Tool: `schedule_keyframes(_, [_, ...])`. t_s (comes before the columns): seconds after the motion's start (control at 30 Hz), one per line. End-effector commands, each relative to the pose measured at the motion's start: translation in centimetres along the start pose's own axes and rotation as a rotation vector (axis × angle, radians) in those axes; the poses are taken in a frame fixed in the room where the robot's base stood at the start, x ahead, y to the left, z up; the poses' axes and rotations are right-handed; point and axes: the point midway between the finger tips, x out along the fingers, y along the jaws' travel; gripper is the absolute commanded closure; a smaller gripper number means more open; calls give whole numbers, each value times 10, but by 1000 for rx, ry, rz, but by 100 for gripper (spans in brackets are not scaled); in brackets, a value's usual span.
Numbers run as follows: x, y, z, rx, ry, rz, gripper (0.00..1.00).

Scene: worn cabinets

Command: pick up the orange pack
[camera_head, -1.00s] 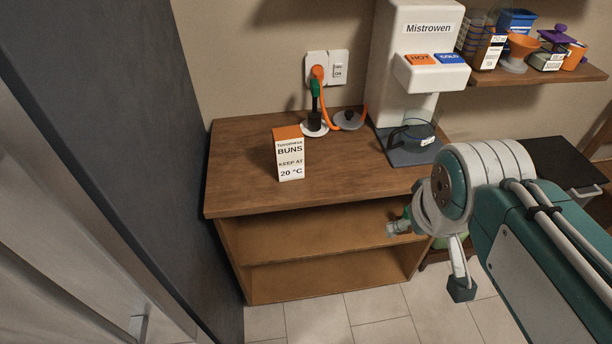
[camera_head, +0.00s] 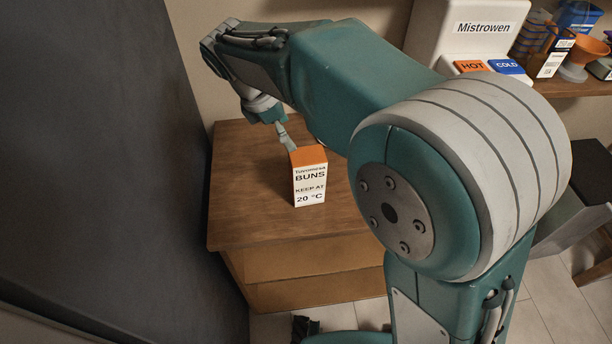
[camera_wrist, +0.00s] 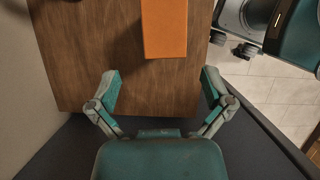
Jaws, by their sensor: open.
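The orange pack (camera_head: 310,178) stands upright on the wooden cabinet top (camera_head: 240,215). Its top and side are orange, and its white front reads BUNS and KEEP AT 20 °C. In the wrist view the pack (camera_wrist: 164,30) shows as an orange block at the top centre, just beyond the fingertips. My gripper (camera_wrist: 158,82) is open and empty, with one finger on each side of the pack's line.
A white Mistrowen dispenser (camera_head: 465,35) stands behind my arm. A wall shelf (camera_head: 575,88) with containers is at the upper right. A dark panel (camera_head: 110,150) rises close on the left. The cabinet top left of the pack is clear.

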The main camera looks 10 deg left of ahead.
Motion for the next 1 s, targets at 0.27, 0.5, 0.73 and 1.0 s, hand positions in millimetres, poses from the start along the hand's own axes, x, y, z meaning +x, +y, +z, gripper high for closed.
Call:
schedule_keyframes(0.27, [44,0,-1,3,-2,-5,0])
schedule_keyframes(0.5, [66,-2,2,4,-2,-5,0])
schedule_keyframes(0.73, [99,-5,6,3,-1,-5,0])
schedule_keyframes(1.0, [103,-4,5,4,-1,-2,0])
